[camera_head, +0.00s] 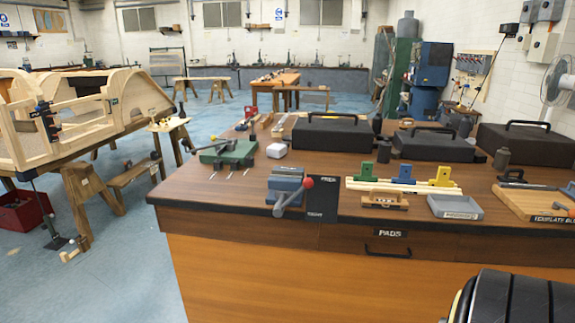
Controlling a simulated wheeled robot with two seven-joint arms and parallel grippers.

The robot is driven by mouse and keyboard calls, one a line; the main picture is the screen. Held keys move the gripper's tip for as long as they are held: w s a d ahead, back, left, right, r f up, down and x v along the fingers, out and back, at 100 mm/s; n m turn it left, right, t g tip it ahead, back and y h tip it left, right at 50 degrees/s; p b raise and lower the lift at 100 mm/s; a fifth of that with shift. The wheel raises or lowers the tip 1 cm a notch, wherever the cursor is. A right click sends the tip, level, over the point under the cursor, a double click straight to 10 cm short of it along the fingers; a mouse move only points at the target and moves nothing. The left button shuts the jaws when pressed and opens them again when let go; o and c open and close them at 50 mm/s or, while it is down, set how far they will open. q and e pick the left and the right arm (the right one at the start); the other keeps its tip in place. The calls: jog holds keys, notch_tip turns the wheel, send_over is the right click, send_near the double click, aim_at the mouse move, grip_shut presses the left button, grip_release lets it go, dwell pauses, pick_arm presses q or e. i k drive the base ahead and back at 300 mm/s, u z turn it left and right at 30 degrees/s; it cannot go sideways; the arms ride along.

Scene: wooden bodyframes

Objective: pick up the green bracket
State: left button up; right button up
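A small green bracket (384,151) stands upright on the wooden workbench (220,205), at the left end of a row of coloured brackets. A blue bracket (404,172) and a yellow bracket (443,176) stand to its right. Pale wooden strips (415,187) run along the front of the row. Neither of my grippers is in view, so I cannot see whether they hold anything.
A grey vise with a red-knobbed lever (291,188) sits at the bench's front edge. A grey tray (454,207) and a wooden board (535,203) lie to the right. Black cases (333,137) stand behind the brackets. A wooden bodyframe (75,115) is at left.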

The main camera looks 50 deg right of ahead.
aim_at(365, 175)
jog(key=z, duration=0.25)
jog(key=i, duration=1.1)
jog(key=z, duration=0.75)
